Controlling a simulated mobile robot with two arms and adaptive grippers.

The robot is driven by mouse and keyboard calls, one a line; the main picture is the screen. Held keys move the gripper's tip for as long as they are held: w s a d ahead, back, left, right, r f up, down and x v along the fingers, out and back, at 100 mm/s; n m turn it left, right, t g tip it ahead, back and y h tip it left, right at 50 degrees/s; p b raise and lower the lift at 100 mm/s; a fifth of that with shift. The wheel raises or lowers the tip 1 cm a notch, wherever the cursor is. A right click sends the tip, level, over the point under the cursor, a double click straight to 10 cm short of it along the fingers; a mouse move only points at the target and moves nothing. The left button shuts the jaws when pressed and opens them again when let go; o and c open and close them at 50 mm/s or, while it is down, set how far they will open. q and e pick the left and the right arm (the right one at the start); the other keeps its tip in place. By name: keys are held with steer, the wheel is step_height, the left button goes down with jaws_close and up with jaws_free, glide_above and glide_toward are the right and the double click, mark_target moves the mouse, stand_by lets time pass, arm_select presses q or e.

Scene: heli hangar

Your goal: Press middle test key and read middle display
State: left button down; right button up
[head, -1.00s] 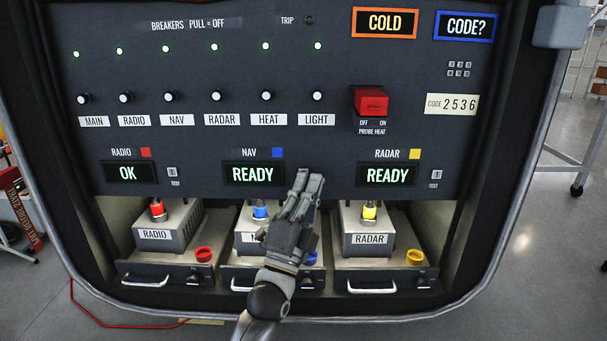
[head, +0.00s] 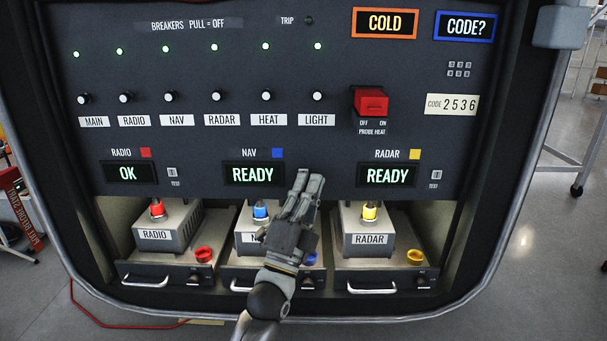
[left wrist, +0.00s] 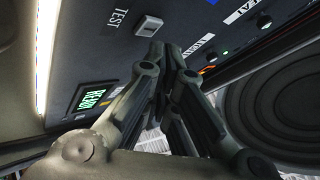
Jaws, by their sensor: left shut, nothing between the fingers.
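The middle display (head: 253,174), under the NAV label and blue square, reads READY in green. The middle test key is hidden behind my left gripper (head: 313,178) in the head view. In the left wrist view the test key (left wrist: 148,26) is a pale square beside the word TEST. My left gripper, also in the left wrist view (left wrist: 172,58), is shut and empty, its fingertips close to the key. I cannot tell whether they touch it. My right gripper is not in view.
The radio display (head: 128,174) reads OK and the radar display (head: 387,176) reads READY. Beside them are the left test key (head: 172,172) and right test key (head: 436,175). Handled trays with connector boxes sit below. A red guarded switch (head: 371,102) stands out above right.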

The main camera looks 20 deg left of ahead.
arm_select(q)
steer(key=shift+w, duration=0.1)
steer(key=shift+w+a, duration=0.1)
steer(key=shift+w, duration=0.2)
steer(key=shift+w+a, duration=0.15)
steer(key=shift+w, duration=0.2)
stand_by(0.6)
steer(key=shift+s, duration=0.1)
steer(key=shift+s+d, duration=0.25)
steer(key=shift+s, duration=0.45)
steer(key=s+p, duration=0.1)
steer(key=s, duration=0.1)
steer(key=s+d+p, duration=0.1)
steer(key=s, duration=0.1)
steer(key=shift+s+d, duration=0.2)
steer(key=shift+s, duration=0.2)
